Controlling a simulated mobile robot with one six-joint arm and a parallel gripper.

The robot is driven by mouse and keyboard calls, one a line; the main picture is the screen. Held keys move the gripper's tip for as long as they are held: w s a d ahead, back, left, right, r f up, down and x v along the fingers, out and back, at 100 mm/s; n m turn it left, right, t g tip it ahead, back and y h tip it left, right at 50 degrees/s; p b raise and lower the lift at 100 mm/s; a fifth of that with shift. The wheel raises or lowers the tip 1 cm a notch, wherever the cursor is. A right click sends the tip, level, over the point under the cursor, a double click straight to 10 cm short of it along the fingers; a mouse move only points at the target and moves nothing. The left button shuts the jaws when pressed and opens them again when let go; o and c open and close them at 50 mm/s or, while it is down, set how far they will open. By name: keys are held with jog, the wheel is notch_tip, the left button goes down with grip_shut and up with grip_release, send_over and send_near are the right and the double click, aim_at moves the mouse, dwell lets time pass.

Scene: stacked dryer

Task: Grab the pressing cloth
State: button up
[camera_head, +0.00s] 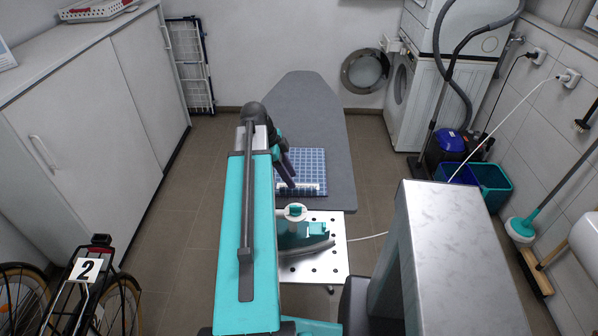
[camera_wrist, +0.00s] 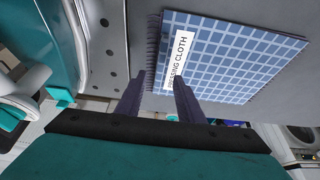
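The pressing cloth (camera_head: 308,166) is a flat, blue checked, folded cloth on the grey ironing board (camera_head: 310,105). In the wrist view the cloth (camera_wrist: 235,62) has a white label reading "PRESSING CLOTH" along one edge and a dark fringe. My gripper (camera_head: 287,170) is over the left part of the cloth in the head view. In the wrist view my gripper (camera_wrist: 160,78) has its two dark fingers apart with nothing held between them. One finger is over the bare board, the other overlaps the label edge. I cannot tell whether the fingertips touch the cloth.
A teal and grey iron (camera_head: 302,243) sits on the perforated metal rest (camera_head: 335,262) at the board's near end. White cabinets (camera_head: 95,125) line the left, with a bicycle (camera_head: 85,285) in front.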

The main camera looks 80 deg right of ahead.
aim_at(297, 189)
dwell(0.3)
jog(key=shift+p+x, duration=1.3)
jog(key=shift+x, duration=1.35)
grip_shut()
